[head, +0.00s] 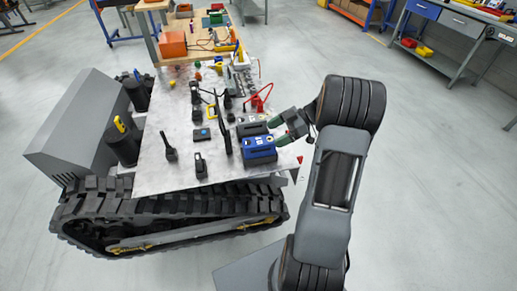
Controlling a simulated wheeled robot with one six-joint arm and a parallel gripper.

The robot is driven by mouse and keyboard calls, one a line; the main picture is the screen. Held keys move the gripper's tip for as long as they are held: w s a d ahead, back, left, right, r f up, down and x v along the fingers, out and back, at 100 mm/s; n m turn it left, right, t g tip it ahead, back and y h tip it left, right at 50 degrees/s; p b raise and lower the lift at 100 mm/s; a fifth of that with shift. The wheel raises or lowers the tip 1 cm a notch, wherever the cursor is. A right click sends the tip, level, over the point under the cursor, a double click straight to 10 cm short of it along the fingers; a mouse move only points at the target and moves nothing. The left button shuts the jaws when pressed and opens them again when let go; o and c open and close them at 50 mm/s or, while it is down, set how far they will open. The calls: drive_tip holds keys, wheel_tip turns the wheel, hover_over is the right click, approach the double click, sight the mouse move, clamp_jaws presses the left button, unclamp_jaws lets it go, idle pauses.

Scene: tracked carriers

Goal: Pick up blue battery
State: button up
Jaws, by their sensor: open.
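The blue battery (261,150) lies on the grey top plate (176,180) of a tracked carrier, near its right edge. It has a dark upper part and a light marking on its blue side. I cannot tell whether a finger touches the battery. A dark block (252,129) sits directly behind the blue battery.
Upright black handheld devices (201,165) and a radio (169,147) stand left of the battery. A tall black antenna-like piece (227,130) is close to its left end. A red clamp-like item (261,98) lies behind. A wooden workbench (205,42) is farther back. Open floor lies to the right.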

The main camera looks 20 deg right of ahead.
sight(261, 140)
drive_tip(key=x, duration=0.2)
drive_tip(key=p+x, duration=0.1)
drive_tip(key=x, duration=0.1)
drive_tip(key=shift+a+r, duration=0.1)
drive_tip(key=shift+r, duration=0.15)
drive_tip(key=shift+w+a+f, duration=0.2)
drive_tip(key=shift+a+f, duration=0.15)
drive_tip(key=shift+a, duration=0.25)
clamp_jaws()
drive_tip(key=shift+r, duration=0.1)
